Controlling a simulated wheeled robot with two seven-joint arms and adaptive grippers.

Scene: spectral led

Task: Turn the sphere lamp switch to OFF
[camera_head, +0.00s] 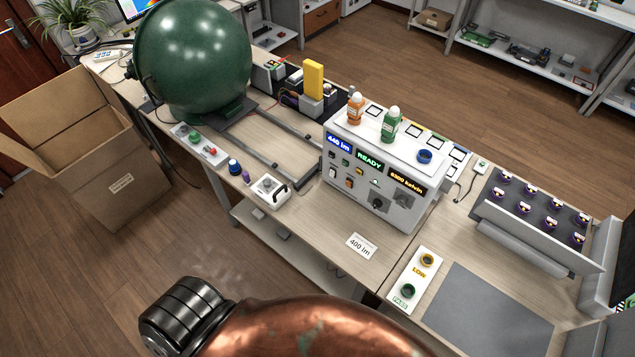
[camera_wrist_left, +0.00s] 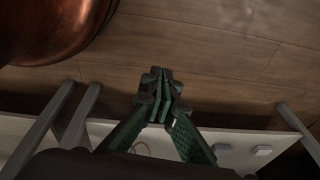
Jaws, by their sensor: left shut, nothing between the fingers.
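The green sphere (camera_head: 193,60) stands on the bench at the upper left of the head view. In front of it lies a white switch strip (camera_head: 198,142) with a green and a red control. A small white box with a black lever (camera_head: 270,190) sits at the bench's front edge. The instrument box (camera_head: 375,175) carries knobs, rocker switches and lit displays. I cannot tell which control is the sphere lamp switch, or its setting. My left gripper (camera_wrist_left: 158,88) shows only in the left wrist view, shut and empty, with wooden floor behind its tips. My right gripper is out of view.
An open cardboard box (camera_head: 100,140) stands on the floor left of the bench. Two bottles stand on the instrument box. A pale shelf (camera_wrist_left: 250,145) is near my left gripper.

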